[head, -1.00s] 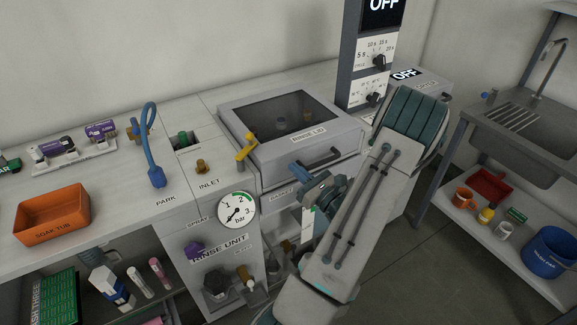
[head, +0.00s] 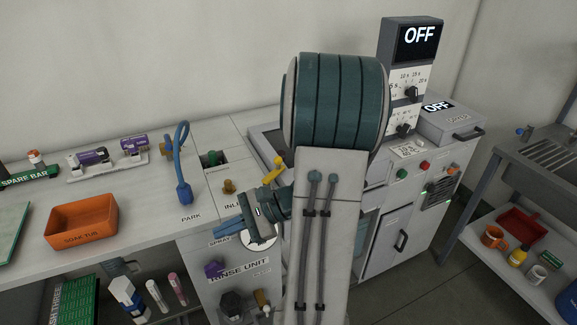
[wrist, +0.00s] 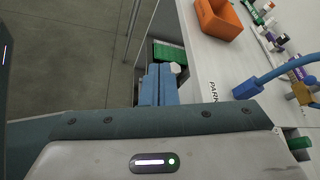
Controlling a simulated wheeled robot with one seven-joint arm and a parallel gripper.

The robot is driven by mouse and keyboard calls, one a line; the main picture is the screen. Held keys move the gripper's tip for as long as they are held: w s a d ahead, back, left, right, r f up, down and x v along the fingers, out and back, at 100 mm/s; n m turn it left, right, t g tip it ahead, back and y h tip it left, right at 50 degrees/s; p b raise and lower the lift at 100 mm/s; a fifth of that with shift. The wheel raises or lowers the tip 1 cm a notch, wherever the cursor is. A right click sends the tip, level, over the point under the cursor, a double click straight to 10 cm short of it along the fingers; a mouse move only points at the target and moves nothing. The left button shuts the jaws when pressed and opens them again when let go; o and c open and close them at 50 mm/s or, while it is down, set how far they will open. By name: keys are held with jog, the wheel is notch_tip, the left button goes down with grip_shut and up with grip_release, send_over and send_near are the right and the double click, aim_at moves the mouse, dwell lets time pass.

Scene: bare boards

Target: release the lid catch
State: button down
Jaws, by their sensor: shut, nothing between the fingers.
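The yellow lid catch (head: 273,168) stands at the front left corner of the rinse lid (head: 262,143), which is mostly hidden behind my arm in the head view. The catch is not visible in the wrist view. My gripper (head: 226,228) has blue fingers and is shut and empty. In the wrist view the closed fingers (wrist: 158,84) point along the bench front edge.
The blue hose (head: 184,190) at PARK and the brass INLET fitting (head: 229,187) stand up from the bench left of the catch. An orange soak tub (head: 82,222) sits further left. A purple knob (head: 214,268) sticks out of the rinse unit's front.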

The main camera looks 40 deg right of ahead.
jog(key=s+a+r+n+g+h, duration=0.2)
jog(key=s+a+r+n+h, duration=0.1)
jog(key=n, duration=0.6)
jog(key=s+a+r+n+g+h, duration=0.1)
jog(key=s+a+r+n+h, duration=0.2)
jog(key=s+a+n+h, duration=0.2)
jog(key=s+n+h, duration=0.1)
jog(key=n+h, duration=0.2)
jog(key=n, duration=0.1)
jog(key=shift+s+g+h, duration=0.35)
jog(key=shift+g+h, duration=0.05)
jog(key=shift+r, duration=0.1)
